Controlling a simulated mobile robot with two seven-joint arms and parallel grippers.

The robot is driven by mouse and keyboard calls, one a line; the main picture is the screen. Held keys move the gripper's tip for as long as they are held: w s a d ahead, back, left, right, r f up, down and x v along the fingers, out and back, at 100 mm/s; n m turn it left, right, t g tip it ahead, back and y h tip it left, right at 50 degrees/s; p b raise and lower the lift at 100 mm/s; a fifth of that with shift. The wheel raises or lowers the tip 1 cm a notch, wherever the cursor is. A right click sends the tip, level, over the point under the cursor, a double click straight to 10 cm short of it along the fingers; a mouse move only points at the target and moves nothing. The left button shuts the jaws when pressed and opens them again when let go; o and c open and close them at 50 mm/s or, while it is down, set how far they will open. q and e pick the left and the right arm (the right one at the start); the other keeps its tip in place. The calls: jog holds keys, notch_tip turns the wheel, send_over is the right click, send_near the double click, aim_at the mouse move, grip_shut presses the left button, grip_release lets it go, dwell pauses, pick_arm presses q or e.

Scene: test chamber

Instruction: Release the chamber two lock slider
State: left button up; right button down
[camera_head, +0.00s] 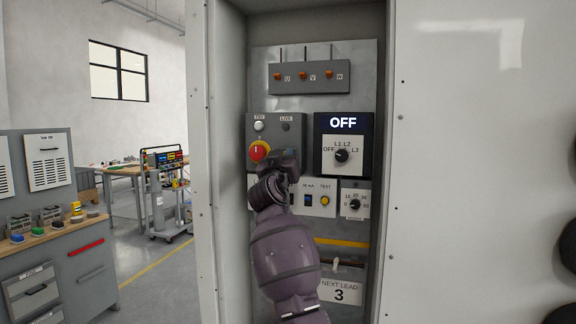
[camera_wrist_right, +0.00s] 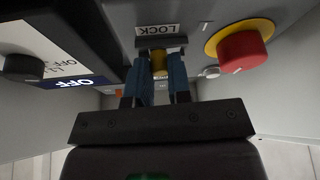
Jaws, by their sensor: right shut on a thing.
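In the head view my right gripper (camera_head: 286,157) is at the lower right of the grey box (camera_head: 274,119), beside the red button, and hides the slider there. My left gripper is not in view.
The red button on a yellow collar (camera_head: 259,151) is close to my gripper. A display reading OFF (camera_head: 343,123) with a black knob (camera_head: 342,156) is to the right. White cabinet walls (camera_head: 464,160) flank the opening. A workbench (camera_head: 60,200) stands at left.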

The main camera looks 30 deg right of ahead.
jog(key=shift+d+f, duration=0.1)
jog(key=shift+d, duration=0.05)
jog(key=c, duration=1.4)
grip_release()
jog(key=shift+s, duration=0.1)
jog(key=o, duration=0.3)
jog(key=shift+s+d, duration=0.1)
jog(key=shift+s, duration=0.05)
jog(key=shift+o, duration=0.2)
jog(key=shift+a, duration=0.2)
jog(key=b+v, duration=0.2)
jog(key=v, duration=0.8)
jog(key=shift+s+a, duration=0.15)
jog(key=shift+f, duration=0.15)
